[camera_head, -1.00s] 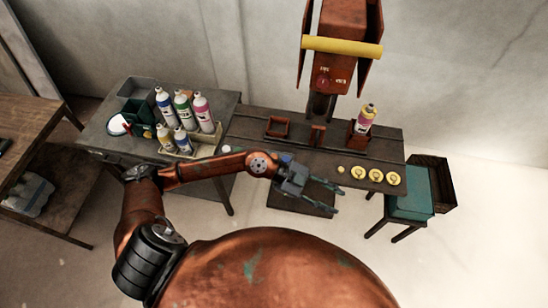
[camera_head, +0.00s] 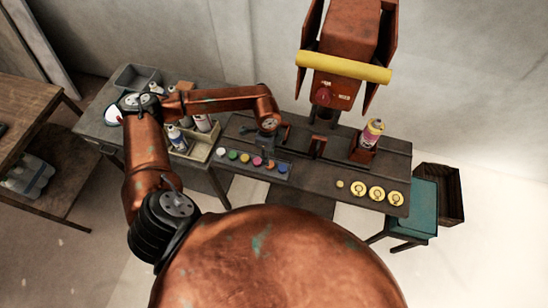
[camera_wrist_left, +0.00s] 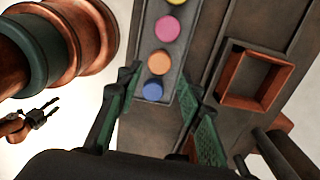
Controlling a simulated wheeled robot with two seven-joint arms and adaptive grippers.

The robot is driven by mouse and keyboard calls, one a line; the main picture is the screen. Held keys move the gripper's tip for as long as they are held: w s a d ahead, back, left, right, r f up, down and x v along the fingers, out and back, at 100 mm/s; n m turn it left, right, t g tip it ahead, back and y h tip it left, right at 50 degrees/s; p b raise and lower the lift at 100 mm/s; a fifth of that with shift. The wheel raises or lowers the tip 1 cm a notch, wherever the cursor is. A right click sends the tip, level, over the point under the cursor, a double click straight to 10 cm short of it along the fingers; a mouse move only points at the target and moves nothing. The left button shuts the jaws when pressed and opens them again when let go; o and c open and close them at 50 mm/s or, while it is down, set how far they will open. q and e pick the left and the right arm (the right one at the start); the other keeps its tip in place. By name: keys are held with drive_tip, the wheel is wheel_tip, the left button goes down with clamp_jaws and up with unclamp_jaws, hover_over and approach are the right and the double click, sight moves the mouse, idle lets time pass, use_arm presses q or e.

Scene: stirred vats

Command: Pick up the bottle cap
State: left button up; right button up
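A grey strip tray (camera_head: 227,163) on the bench holds a row of coloured bottle caps, among them a pink cap (camera_head: 257,161), an orange cap (camera_head: 270,164) and a blue cap (camera_head: 283,168). The wrist view shows the yellow, pink, orange (camera_wrist_left: 160,62) and blue (camera_wrist_left: 152,91) caps. My left gripper (camera_head: 267,151) is above the tray's right end. In the wrist view its green-padded fingers (camera_wrist_left: 160,84) are apart and empty, with the blue and orange caps in line with the gap. My right gripper (camera_wrist_left: 44,112) shows small at the wrist view's left edge, its fingers apart.
A square orange holder (camera_wrist_left: 253,80) is close to the right of the left gripper. A bottle (camera_head: 372,133) stands in another holder under the red press (camera_head: 345,75). Yellow discs (camera_head: 377,194) lie at the bench's right. More bottles (camera_head: 203,123) stand left, partly behind my arm.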

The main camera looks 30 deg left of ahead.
sight(270, 166)
use_arm(q)
wheel_tip(270, 166, down, 4)
drive_tip(key=shift+d+r, duration=0.15)
wheel_tip(270, 166, down, 3)
drive_tip(key=shift+w+r+p, duration=0.1)
drive_tip(key=shift+r+p, duration=0.1)
drive_tip(key=shift+p, duration=0.1)
drive_tip(key=shift+f, duration=0.5)
drive_tip(key=c, duration=0.4)
drive_tip(key=shift+c, duration=0.2)
use_arm(e)
drive_tip(key=shift+s+d+r, duration=0.1)
drive_tip(key=shift+s+r, duration=0.05)
drive_tip(key=shift+s, duration=0.8)
drive_tip(key=shift+s+d+r, duration=0.1)
drive_tip(key=shift+s, duration=0.8)
